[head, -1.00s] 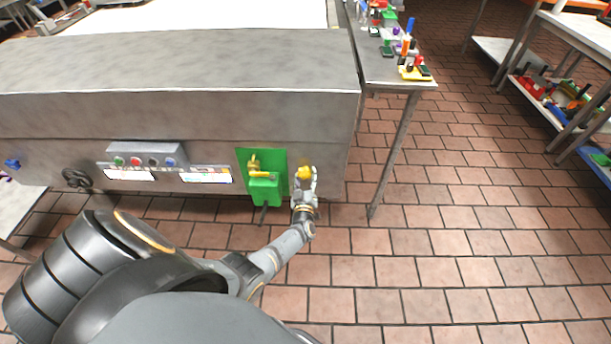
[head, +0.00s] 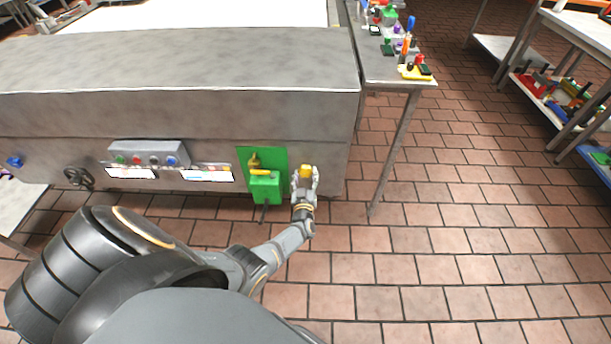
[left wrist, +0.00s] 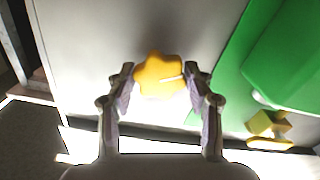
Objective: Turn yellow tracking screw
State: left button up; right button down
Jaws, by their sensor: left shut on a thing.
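The yellow tracking screw (head: 306,170) is a lobed knob on the front of the steel machine, to the right of a green box. It also shows in the left wrist view (left wrist: 159,76), with a pale mark on its face. My left gripper (head: 305,180) is at the knob. In the left wrist view its two fingers (left wrist: 159,88) stand on either side of the knob and are shut on it. The knob's shaft is hidden. My right gripper is not in view.
A green box (head: 265,187) with yellow fittings is mounted close to the left of the knob. A control panel (head: 148,154) and a black handwheel (head: 78,178) are further left. A steel table (head: 392,72) with coloured parts stands at the right. Tiled floor is clear in front.

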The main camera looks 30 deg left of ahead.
pick_arm(q)
jog(key=o, duration=1.2)
jog(key=shift+s+d+f, duration=0.1)
jog(key=shift+s+d, duration=0.05)
jog(key=shift+s, duration=0.05)
jog(key=v, duration=1.1)
jog(key=shift+s, duration=0.3)
